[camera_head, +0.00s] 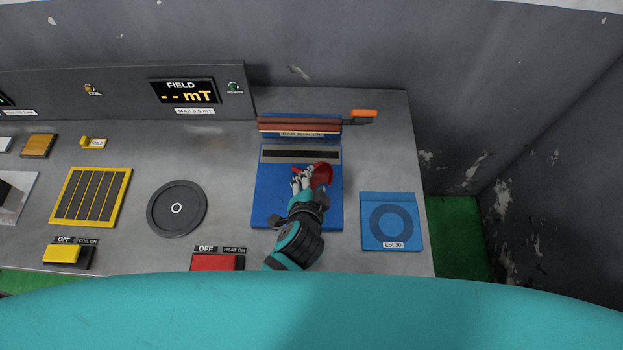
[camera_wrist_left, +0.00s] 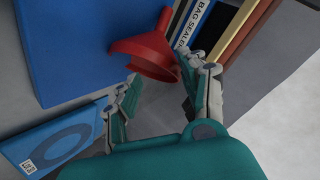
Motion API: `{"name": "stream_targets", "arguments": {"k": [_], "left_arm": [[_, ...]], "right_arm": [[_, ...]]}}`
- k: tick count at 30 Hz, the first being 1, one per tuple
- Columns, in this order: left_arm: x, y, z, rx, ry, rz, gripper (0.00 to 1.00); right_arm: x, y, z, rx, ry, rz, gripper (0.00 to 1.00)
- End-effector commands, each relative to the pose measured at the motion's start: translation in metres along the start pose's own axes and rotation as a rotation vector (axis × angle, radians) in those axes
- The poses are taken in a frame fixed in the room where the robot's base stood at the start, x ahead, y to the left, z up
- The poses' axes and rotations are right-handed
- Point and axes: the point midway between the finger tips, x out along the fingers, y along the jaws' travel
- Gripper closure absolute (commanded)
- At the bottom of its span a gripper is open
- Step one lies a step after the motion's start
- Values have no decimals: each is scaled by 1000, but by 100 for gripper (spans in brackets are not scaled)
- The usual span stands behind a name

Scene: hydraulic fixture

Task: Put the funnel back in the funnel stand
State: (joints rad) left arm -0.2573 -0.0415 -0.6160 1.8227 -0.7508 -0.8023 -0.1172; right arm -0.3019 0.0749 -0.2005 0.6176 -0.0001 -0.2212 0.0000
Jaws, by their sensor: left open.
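The red funnel (camera_head: 323,174) is over the blue bag sealer (camera_head: 268,208) in the head view, partly hidden by my left gripper (camera_head: 304,180). In the left wrist view the funnel (camera_wrist_left: 148,54) is tilted, its spout pointing up in the picture. My left gripper (camera_wrist_left: 162,92) is open, with its fingers to either side of the funnel's wide end. I cannot tell whether they touch it, or whether the funnel rests on the sealer. I cannot make out a funnel stand in either view. My right gripper is not in view.
A blue packet with a ring (camera_head: 367,238) lies at the right edge of the bench. A dark round plate (camera_head: 177,225), a red switch (camera_head: 215,262) and a yellow rack (camera_head: 68,194) are to the left.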

Motion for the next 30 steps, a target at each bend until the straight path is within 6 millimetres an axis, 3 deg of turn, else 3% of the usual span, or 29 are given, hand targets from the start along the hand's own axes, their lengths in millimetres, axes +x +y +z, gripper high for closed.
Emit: {"name": "stream_targets", "arguments": {"k": [12, 21, 30], "left_arm": [[50, -3, 1, 0, 0, -1, 56], [53, -5, -2, 0, -1, 0, 56], [53, -5, -2, 0, -1, 0, 93]], "right_arm": [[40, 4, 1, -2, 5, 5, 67], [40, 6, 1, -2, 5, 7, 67], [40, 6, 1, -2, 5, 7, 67]]}}
